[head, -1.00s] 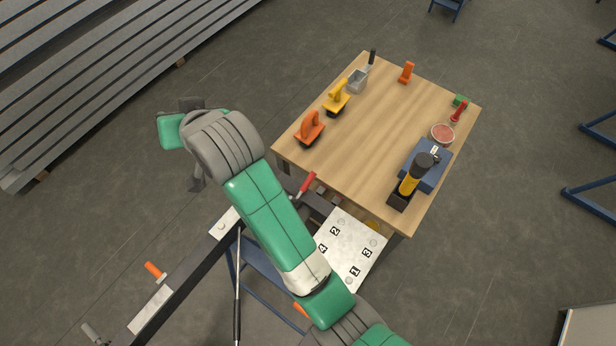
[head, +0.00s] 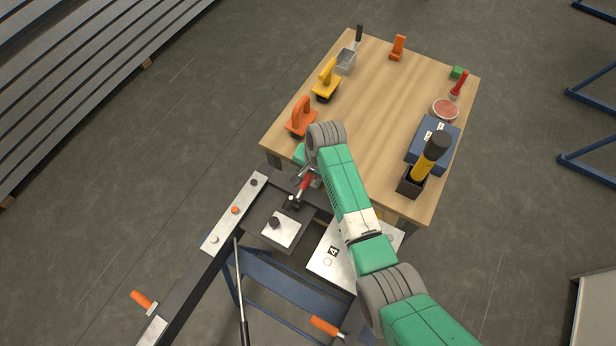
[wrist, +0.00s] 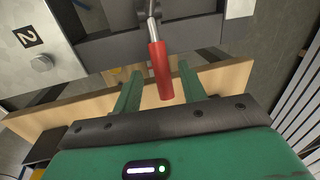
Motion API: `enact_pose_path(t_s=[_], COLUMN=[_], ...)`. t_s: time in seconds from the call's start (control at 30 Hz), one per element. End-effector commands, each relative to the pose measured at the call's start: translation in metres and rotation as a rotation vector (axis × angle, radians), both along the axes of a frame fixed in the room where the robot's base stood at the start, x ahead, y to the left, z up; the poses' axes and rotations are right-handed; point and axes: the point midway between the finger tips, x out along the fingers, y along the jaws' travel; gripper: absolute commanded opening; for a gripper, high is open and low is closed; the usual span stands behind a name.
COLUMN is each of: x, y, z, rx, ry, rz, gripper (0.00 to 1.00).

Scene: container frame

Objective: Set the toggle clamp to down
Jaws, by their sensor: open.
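The toggle clamp has a red handle (head: 304,183) and a dark metal body (head: 293,202) on the black frame, just in front of the wooden table. In the head view my arm's end is right beside the handle and hides part of it. In the wrist view the red handle (wrist: 160,72) sticks out from a metal rod toward me. My gripper (wrist: 160,70) is open, with one green finger on each side of the handle. A gap shows on both sides, so the fingers do not appear to grip it.
A numbered metal plate (head: 328,262) lies beside the frame, partly under my arm. An orange-handled clamp (head: 143,301) is at lower left.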

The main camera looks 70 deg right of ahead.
Motion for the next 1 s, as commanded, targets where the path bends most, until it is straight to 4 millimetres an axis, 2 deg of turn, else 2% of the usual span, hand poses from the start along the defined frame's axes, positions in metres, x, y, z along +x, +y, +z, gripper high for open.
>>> enact_pose_path(t_s=[0.03,0.13,0.43,0.47,0.6,0.67,1.0], x=[0.001,0.003,0.004,0.004,0.004,0.004,0.000], y=[0.000,0.000,0.000,0.000,0.000,0.000,-0.002], z=[-0.009,-0.018,-0.020,-0.020,-0.020,-0.020,-0.016], rx=[0.001,0.000,-0.001,-0.001,-0.001,-0.001,-0.029], ry=[0.001,0.000,-0.001,-0.001,-0.001,-0.001,0.002], rz=[0.000,0.000,0.001,0.001,0.001,0.001,-0.008], gripper=[0.41,0.41,0.41,0.38,0.10,0.00,0.00])
